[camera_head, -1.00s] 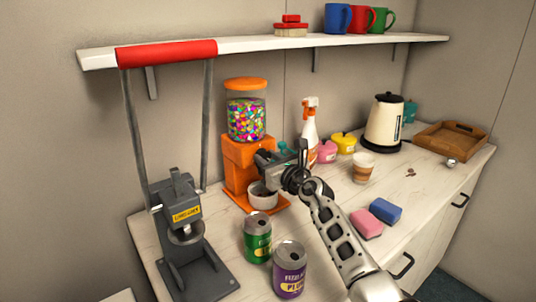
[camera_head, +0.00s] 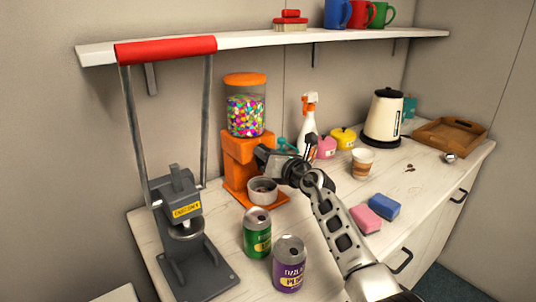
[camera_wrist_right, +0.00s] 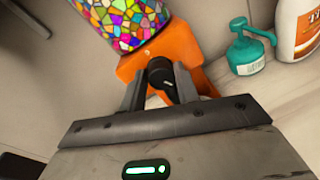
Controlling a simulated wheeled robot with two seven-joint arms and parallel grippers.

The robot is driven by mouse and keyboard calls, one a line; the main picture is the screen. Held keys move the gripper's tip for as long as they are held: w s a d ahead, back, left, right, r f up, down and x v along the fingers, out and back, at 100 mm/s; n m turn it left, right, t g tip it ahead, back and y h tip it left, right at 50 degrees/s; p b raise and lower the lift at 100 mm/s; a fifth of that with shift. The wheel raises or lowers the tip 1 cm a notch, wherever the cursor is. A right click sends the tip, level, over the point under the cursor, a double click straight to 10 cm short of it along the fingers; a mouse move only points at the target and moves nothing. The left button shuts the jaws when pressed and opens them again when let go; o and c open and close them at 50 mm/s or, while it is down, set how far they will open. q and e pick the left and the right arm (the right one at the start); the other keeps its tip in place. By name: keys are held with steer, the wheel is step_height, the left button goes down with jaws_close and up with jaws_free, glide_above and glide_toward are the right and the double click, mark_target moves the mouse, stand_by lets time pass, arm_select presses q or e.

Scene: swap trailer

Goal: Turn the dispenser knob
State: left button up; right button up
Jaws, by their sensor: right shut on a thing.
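An orange dispenser (camera_head: 240,153) with a clear jar of colourful candy (camera_head: 246,114) stands on the counter against the wall. It also shows in the right wrist view (camera_wrist_right: 177,44). Its black knob (camera_wrist_right: 160,72) sits between the fingers of my right gripper (camera_wrist_right: 160,85), which is shut on it. In the head view my right gripper (camera_head: 264,157) reaches the dispenser front from the right and hides the knob. My left gripper does not show.
A can crusher (camera_head: 186,240) with a red handle stands at left. A green can (camera_head: 257,235) and a purple can (camera_head: 289,266) stand in front. A spray bottle (camera_head: 309,118), teal pump bottle (camera_wrist_right: 247,50), paper cup (camera_head: 361,164) and sponges (camera_head: 383,207) are to the right.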

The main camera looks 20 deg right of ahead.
steer(key=o, duration=1)
steer(key=v, duration=1.6)
